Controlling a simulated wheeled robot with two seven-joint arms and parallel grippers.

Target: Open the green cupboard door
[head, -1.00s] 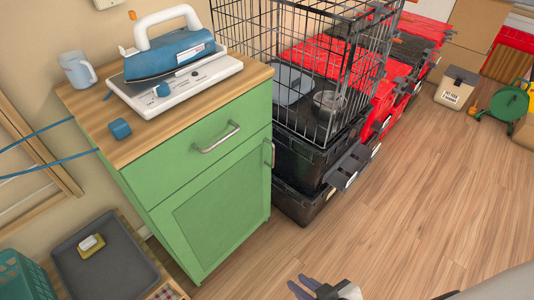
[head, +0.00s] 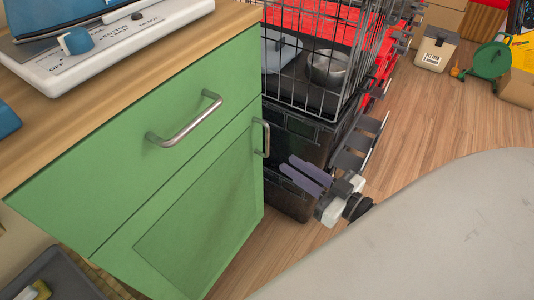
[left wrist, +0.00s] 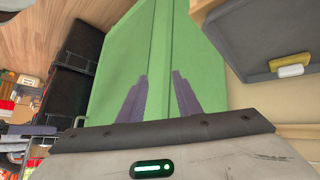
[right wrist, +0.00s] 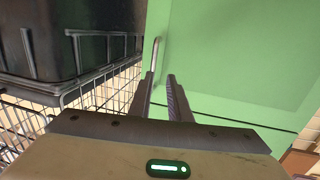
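The green cupboard door (head: 203,216) is closed, below a green drawer front with a metal handle (head: 186,118). The door's own upright metal handle (head: 265,137) is at its upper right edge; in the right wrist view the handle (right wrist: 155,54) shows just beyond the fingertips. My right gripper (head: 294,164) is open and empty, just right of the door handle, apart from it. It also shows in the right wrist view (right wrist: 160,76). My left gripper (left wrist: 160,76) is outside the head view; its wrist view shows it open and empty before the green cabinet.
A wire cage (head: 318,60) on black totes (head: 293,134) stands close to the right of the cabinet. An iron's base (head: 110,40) sits on the wooden top (head: 150,62). Wooden floor (head: 445,120) is free farther right.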

